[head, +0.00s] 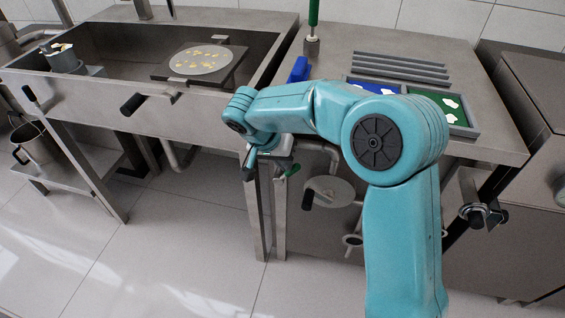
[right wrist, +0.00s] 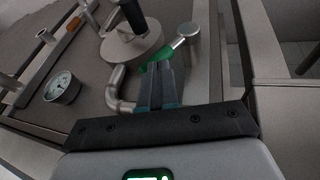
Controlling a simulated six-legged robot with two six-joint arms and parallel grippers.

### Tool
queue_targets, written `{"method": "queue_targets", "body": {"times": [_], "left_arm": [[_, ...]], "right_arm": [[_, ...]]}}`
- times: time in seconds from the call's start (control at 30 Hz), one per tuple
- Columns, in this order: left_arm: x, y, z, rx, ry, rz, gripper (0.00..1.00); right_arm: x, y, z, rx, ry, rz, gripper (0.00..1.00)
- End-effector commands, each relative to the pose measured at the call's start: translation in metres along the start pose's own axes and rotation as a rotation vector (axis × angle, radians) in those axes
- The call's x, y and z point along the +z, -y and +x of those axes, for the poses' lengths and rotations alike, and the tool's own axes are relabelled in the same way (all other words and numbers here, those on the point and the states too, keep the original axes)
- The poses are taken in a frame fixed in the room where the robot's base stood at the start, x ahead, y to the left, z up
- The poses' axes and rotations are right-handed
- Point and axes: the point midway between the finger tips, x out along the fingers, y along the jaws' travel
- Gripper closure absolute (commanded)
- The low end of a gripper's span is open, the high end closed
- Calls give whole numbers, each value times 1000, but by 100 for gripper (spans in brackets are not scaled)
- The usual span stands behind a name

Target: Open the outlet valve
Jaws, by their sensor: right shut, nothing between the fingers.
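A small green handle (head: 292,170) shows under the front edge of the sink bench, beside my right gripper (head: 262,162). In the right wrist view the green handle (right wrist: 158,59) lies just beyond my right gripper's fingertips (right wrist: 162,76), with a metal rod and round metal end at its right. The fingers are shut with nothing between them. They overlap the handle's lower edge in the picture; I cannot tell whether they touch it. A bent metal pipe (right wrist: 118,88) is at the left of the fingers. My left gripper is not in view.
A round metal cover with a black handle (right wrist: 130,42) is close beyond the fingers, and a dial gauge (right wrist: 62,88) is further left. Sink legs (head: 257,215) stand near my right gripper. Trays with blue and green bottoms (head: 472,130) lie on the bench. The floor (head: 170,240) is clear.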

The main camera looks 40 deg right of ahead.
Motion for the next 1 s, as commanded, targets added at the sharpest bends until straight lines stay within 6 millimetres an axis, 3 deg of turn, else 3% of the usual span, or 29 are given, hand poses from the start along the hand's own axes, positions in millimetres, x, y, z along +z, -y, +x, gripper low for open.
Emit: {"method": "queue_targets", "body": {"times": [0.43, 0.8, 1.0], "left_arm": [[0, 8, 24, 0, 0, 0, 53], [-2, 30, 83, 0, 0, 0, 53], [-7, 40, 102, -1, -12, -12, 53]], "right_arm": [[2, -8, 9, -89, 11, 34, 100], [7, -29, 32, -362, 39, 128, 100], [9, -41, 43, -533, 59, 186, 100]]}}
